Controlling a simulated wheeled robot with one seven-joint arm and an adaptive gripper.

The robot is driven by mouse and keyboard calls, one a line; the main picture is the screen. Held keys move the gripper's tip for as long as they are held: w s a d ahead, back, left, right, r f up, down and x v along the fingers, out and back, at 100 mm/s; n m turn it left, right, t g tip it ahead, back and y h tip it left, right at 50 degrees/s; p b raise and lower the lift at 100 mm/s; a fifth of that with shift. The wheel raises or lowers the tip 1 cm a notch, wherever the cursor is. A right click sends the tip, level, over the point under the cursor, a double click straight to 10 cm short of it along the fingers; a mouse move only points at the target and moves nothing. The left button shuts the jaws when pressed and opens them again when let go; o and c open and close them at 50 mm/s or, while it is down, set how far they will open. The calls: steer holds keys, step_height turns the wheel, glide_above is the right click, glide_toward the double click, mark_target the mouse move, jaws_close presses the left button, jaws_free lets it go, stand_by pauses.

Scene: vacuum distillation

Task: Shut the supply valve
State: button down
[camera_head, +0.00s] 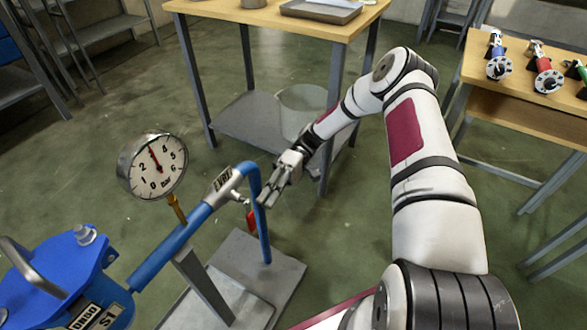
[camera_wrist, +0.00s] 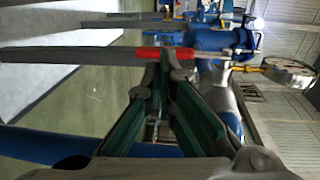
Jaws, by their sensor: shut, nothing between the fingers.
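The supply valve is a metal fitting (camera_head: 238,197) in the blue pipe (camera_head: 205,212), just right of the gauge. Its red lever (camera_head: 251,220) hangs down below the pipe, partly hidden behind the upright blue pipe. In the wrist view the red lever (camera_wrist: 165,54) lies across the picture just past my fingertips. My gripper (camera_head: 266,200) is beside the blue pipe's bend, close to the lever, with its fingers pointing down and left. In the wrist view my gripper (camera_wrist: 165,72) has its fingers together with nothing held. I cannot tell whether the fingertips touch the lever.
A round pressure gauge (camera_head: 154,166) stands on the pipe, its needle near the top of the dial. A blue vessel (camera_head: 60,285) is at lower left. A wooden table (camera_head: 270,22) stands behind, and another (camera_head: 520,85) at right bears several valves. Open floor lies between.

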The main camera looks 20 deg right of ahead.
steer(key=f+p+v, duration=0.1)
steer(key=v, duration=0.9)
steer(key=s+a+r+m+t+h, duration=0.1)
steer(key=s+r+h, duration=0.25)
steer(key=r, duration=0.55)
steer(key=s+a+r+m+t+h, duration=0.1)
steer(key=s+a+r+h, duration=0.2)
steer(key=r, duration=0.6)
steer(key=s+r+m+t+h, duration=0.1)
steer(key=s+r+h, duration=0.35)
steer(key=r, duration=0.45)
steer(key=s+r+m+t+h, duration=0.25)
steer(key=s+r+t, duration=0.2)
steer(key=s, duration=0.85)
steer(key=s+f+m+t, duration=0.2)
steer(key=s+t, duration=0.1)
steer(key=s, duration=0.9)
step_height(320, 180, up, 31)
steer(key=d+t+p, duration=0.1)
steer(key=t+p, duration=0.3)
steer(key=p, duration=2.5)
steer(key=shift+w+p, duration=0.2)
steer(key=shift+p, duration=0.2)
